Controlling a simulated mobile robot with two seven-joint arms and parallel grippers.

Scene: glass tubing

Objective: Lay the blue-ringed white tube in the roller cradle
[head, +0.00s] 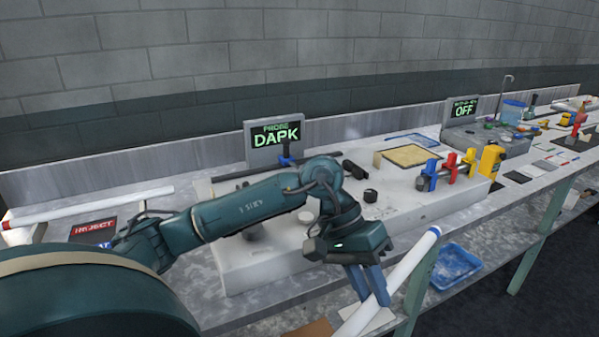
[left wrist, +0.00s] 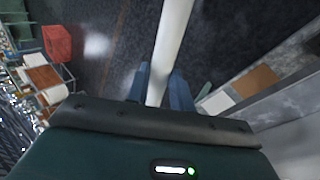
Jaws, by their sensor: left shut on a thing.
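The white tube (head: 412,260) slants across the bench's front edge in the head view, its far end raised to the right and tinged bluish. My left gripper (head: 370,298) points down and is shut on the tube. In the left wrist view the tube (left wrist: 173,35) runs between the fingers of the left gripper (left wrist: 160,72) and out of the top of the picture. No distinct blue ring shows there. On the grey station block stand red, blue and yellow supports (head: 447,170); I cannot tell whether they are the roller cradle. My right gripper is not in view.
A DARK sign (head: 275,138) stands behind the grey station block (head: 400,212). Another white tube with red marks (head: 90,207) lies behind the REJECT plate (head: 93,229). A blue tray (head: 455,265) sits below the bench top, right of the held tube. An OFF-sign station (head: 480,135) stands farther right.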

